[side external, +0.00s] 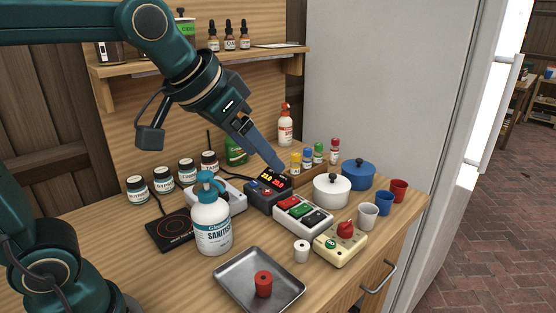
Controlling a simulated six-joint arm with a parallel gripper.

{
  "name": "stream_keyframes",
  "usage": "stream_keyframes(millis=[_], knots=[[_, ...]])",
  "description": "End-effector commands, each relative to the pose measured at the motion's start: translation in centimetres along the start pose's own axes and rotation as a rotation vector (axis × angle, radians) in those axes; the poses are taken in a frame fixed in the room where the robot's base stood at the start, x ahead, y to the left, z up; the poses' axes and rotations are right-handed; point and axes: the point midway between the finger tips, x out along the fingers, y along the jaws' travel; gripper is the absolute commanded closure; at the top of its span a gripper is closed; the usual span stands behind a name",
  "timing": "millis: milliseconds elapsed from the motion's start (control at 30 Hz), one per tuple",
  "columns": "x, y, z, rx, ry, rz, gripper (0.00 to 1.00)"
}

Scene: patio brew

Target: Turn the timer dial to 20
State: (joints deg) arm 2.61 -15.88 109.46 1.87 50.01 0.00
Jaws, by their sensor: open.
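A cream box (351,248) with a red dial (345,229) and a round green button (330,244) sits near the front right of the wooden bench. It looks like the timer; its markings and the dial's setting are too small to read. My gripper (281,166) is open and points down and right over a dark controller (263,200) with lit orange and red digits, left of and behind the cream box. It is apart from the dial. I cannot tell whether its tips touch the controller.
A block with dark, green and red switches (303,216) stands between the controller and the cream box. A white pot (331,192), blue pot (358,174) and grey cup (367,216) stand behind.

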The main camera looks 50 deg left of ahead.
Motion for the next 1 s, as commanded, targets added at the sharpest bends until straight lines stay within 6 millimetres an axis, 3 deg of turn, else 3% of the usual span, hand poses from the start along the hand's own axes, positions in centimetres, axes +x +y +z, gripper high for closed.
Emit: stream_keyframes(millis=[200,400,533,700,1000], knots=[[5.0,1.1,-5.0,0.042,-0.026,0.012,0.29],[11.0,2.7,-7.2,0.081,-0.071,0.025,0.29],[15.2,3.9,-7.0,0.106,-0.114,0.034,0.29],[19.2,5.1,-5.3,0.130,-0.182,0.042,0.29],[22.2,5.7,-3.1,0.144,-0.238,0.047,0.29]])
